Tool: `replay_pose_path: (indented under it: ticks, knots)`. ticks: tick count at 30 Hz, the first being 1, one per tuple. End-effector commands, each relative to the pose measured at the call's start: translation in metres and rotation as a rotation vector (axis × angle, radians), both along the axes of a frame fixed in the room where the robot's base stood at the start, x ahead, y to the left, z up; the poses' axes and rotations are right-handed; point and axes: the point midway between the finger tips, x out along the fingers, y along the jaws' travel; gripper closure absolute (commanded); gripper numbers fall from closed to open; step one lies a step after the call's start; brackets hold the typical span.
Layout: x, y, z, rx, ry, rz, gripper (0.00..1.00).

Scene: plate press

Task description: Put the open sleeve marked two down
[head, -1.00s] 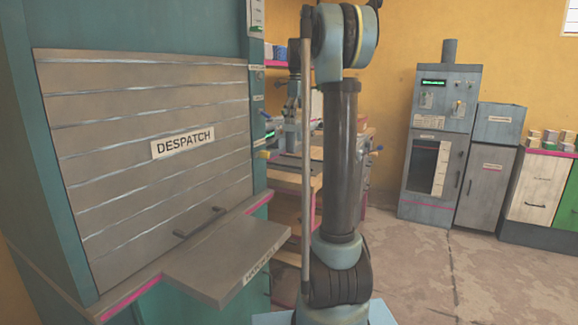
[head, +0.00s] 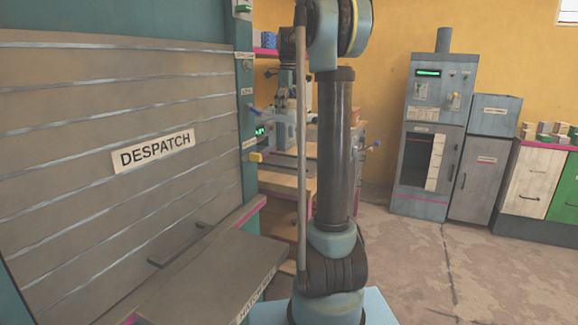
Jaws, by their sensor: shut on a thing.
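I do not see the open sleeve marked two in the head view. My gripper is also out of view, so whatever it holds is hidden from me. Only part of my arm shows, upright in the middle of the picture. The despatch shutter (head: 80,110), grey and slatted with a "DESPATCH" label, is closed at the left. A grey hatch shelf (head: 215,275) juts out below it, and its visible top is bare.
Behind my arm, a bench machine (head: 283,122) stands above wooden shelves (head: 287,182). A grey cabinet with a green display (head: 430,130) stands at the back wall, beside a lower grey cabinet (head: 480,175) and white drawers (head: 533,185) with small boxes on top. The floor at right is clear.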

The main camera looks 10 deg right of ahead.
Motion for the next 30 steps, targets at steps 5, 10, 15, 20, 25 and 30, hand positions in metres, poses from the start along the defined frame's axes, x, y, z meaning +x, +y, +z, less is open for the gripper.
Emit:
replay_pose_path:
  ticks: [5, 10, 15, 20, 25, 30]
  knots:
    - [0.000, 0.008, -0.002, 0.000, 0.000, 0.010, 0.34]
    - [0.000, 0.010, -0.025, 0.000, 0.000, 0.012, 0.34]
    - [0.000, 0.010, -0.062, 0.000, 0.000, 0.013, 0.34]
    - [0.000, 0.010, -0.097, 0.000, 0.000, 0.013, 0.34]
    - [0.000, 0.010, -0.125, 0.000, 0.000, 0.012, 0.34]
    - [0.000, 0.010, -0.137, 0.000, 0.000, 0.012, 0.34]
